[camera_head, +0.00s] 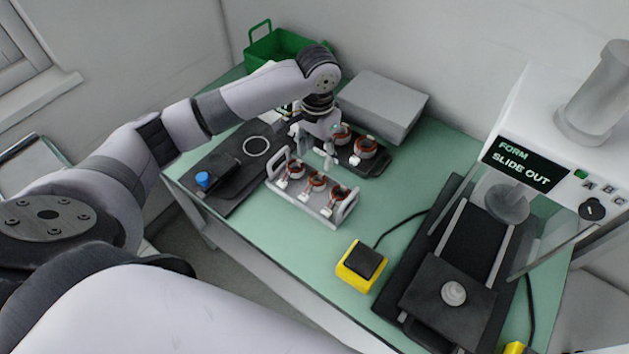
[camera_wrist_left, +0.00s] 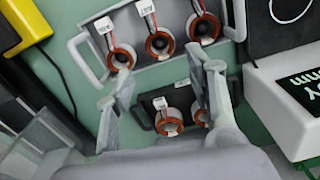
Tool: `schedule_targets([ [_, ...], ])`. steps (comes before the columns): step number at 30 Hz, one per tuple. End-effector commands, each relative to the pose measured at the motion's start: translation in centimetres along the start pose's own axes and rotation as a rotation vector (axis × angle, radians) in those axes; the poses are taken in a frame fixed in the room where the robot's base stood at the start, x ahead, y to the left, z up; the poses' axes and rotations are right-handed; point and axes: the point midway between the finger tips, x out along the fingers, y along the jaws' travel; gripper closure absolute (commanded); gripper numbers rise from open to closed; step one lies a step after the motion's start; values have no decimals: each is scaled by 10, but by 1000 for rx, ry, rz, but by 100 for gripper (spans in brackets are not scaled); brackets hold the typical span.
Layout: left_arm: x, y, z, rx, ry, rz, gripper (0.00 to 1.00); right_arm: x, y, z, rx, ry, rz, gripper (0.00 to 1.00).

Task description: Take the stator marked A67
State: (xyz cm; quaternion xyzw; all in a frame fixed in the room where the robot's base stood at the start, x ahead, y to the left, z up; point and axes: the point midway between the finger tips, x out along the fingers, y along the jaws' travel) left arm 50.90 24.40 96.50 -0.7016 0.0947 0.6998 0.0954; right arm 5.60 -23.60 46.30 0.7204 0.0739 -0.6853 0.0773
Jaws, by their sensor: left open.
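Three copper-wound stators with white tags stand in a grey handled tray (camera_head: 318,208); the middle one (camera_head: 315,182) sits between two others. Two more stators, one of them at the right (camera_head: 365,148), sit on a black tray (camera_head: 380,166) behind it. The wrist view shows the grey tray (camera_wrist_left: 75,52) across the top and a black-tray stator (camera_wrist_left: 168,122) between my fingers lower down. The tag writing is too small to read, so I cannot tell which is A67. My left gripper (camera_head: 328,150) is open and empty above the trays. My right gripper is out of view.
A grey box (camera_head: 380,100) and a green crate (camera_head: 285,45) stand at the back. A black fixture with a blue knob (camera_head: 202,179) lies at left. A yellow button box (camera_head: 362,265) and a press showing "FORM SLIDE OUT" (camera_head: 520,165) stand right. Green tabletop between is clear.

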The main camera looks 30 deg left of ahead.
Motion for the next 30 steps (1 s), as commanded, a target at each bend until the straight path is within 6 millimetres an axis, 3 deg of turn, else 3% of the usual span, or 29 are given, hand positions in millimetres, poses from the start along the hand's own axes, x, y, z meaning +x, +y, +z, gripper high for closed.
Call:
schedule_targets([
  [2,16,0,1,0,-5,1,50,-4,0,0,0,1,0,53],
  [6,37,0,1,-1,-3,1,50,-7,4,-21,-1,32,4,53],
  [9,45,0,0,0,0,0,50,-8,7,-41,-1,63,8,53],
  [12,50,0,1,1,-1,0,50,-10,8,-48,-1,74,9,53],
  [22,94,2,4,0,-2,0,50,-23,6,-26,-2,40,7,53],
  [30,99,1,4,2,1,0,50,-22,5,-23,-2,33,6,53],
])
